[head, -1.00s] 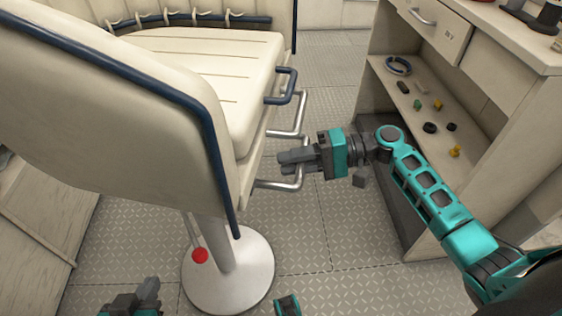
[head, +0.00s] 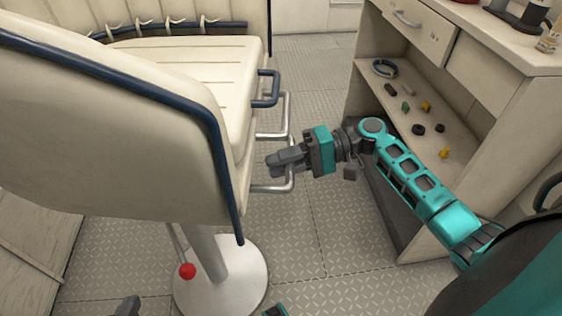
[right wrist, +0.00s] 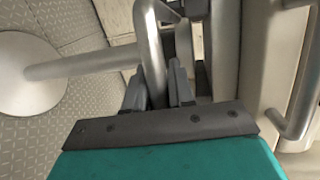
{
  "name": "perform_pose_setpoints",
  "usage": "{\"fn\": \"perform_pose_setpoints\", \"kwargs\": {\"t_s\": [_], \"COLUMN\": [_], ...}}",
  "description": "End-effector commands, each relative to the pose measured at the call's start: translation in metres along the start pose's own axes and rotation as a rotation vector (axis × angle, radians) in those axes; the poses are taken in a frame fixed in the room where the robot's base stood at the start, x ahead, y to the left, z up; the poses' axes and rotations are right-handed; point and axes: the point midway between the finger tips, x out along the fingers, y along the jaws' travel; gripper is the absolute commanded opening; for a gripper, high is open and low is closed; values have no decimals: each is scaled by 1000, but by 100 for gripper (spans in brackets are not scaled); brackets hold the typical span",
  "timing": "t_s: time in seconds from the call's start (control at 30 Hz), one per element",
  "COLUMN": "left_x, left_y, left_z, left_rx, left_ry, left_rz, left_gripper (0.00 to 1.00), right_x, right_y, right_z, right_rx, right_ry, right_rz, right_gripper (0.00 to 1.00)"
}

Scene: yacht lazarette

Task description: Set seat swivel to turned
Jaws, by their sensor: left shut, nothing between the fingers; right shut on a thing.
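The cream padded seat (head: 190,75) with dark blue piping stands on a grey pedestal with a round base (head: 245,285). A red-knobbed lever (head: 187,271) hangs beside the pedestal. Silver tubular loops stick out from the seat's right side. My right gripper (head: 274,162) is shut on the lower silver loop (head: 288,184). In the right wrist view the tube (right wrist: 151,50) passes between the fingers (right wrist: 160,92).
A cream cabinet (head: 515,62) with an open shelf stands at right, close to my right arm. A blue-grey ring (head: 384,68) and several small parts lie on the shelf. Bare tread-plate floor (head: 310,235) lies between seat and cabinet. A dark blue handle (head: 266,90) is above the loops.

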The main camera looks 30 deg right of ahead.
Motion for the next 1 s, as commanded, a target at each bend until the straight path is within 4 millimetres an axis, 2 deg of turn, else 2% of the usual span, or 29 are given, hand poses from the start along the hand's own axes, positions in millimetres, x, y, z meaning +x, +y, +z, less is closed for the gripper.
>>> {"fn": "perform_pose_setpoints", "kwargs": {"t_s": [0.03,0.07,0.23,0.5,0.63,0.77,1.0], "left_x": [0,0,1,1,0,-2,-4], "left_y": [0,0,0,0,0,-1,-3], "left_z": [0,0,1,1,0,-3,-6], "left_rx": [0,0,-1,-1,-2,-1,0], "left_ry": [0,0,-2,-4,-3,-1,6], "left_rz": [0,0,-1,-1,-2,-4,-10], "left_gripper": [0,0,0,0,0,0,0], "right_x": [-3,-3,-2,-2,-13,-37,-91], "right_y": [-2,-2,-2,-1,-2,-2,-2], "right_z": [-6,-6,-4,-3,-3,-3,-3], "right_rx": [-7,-7,-5,-3,-3,-1,-2], "right_ry": [20,19,14,10,11,12,14], "right_rz": [0,0,0,0,1,3,3], "right_gripper": [0,27,43,44,44,44,44]}}
